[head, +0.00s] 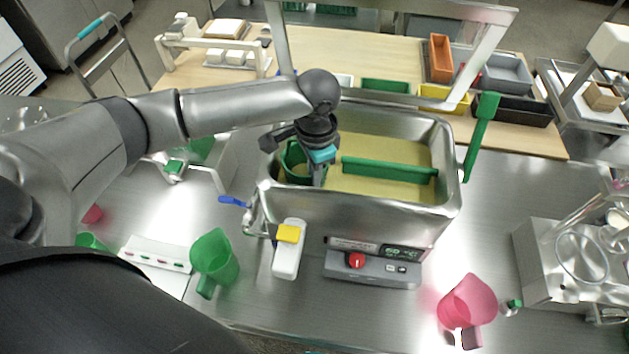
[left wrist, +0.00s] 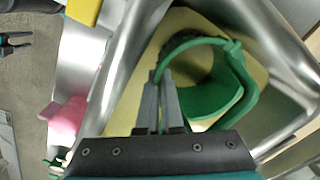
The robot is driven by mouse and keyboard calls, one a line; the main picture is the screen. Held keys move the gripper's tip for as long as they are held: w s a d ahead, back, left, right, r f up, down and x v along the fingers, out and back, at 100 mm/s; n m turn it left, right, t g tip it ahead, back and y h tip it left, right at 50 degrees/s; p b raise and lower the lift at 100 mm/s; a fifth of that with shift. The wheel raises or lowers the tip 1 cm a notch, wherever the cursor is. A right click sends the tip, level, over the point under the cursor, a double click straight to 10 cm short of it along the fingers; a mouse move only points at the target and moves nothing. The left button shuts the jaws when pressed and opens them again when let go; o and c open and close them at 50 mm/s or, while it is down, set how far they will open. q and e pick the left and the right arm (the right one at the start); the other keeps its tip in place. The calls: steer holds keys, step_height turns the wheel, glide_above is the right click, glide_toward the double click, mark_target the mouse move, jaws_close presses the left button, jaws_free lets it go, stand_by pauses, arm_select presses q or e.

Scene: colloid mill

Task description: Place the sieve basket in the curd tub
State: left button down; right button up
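The curd tub (head: 350,205) is a steel vat holding pale yellow contents, in the middle of the head view. The green sieve basket (head: 290,163) is inside the tub's left end; my left gripper (head: 318,178) partly hides it. In the left wrist view the basket (left wrist: 228,100) shows its round rim and curved wall, over the yellow contents in a corner of the tub. The two fingers of my left gripper (left wrist: 160,85) are close together at the rim and appear shut on it. Whether the basket rests on the bottom cannot be told. My right gripper is not in view.
A green bar (head: 388,169) lies across the tub. A green paddle (head: 481,135) stands at its right edge, and a steel frame rises behind. A green jug (head: 214,262) and a pink jug (head: 468,304) stand in front. Bench right of the tub is partly clear.

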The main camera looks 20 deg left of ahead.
arm_select(q)
steer(key=shift+f, duration=1.15)
steer(key=c, duration=1.1)
jaws_free()
steer(key=shift+f, duration=0.15)
steer(key=r, duration=1.2)
steer(key=shift+s+d+r, duration=0.15)
steer(key=shift+d+r, duration=0.05)
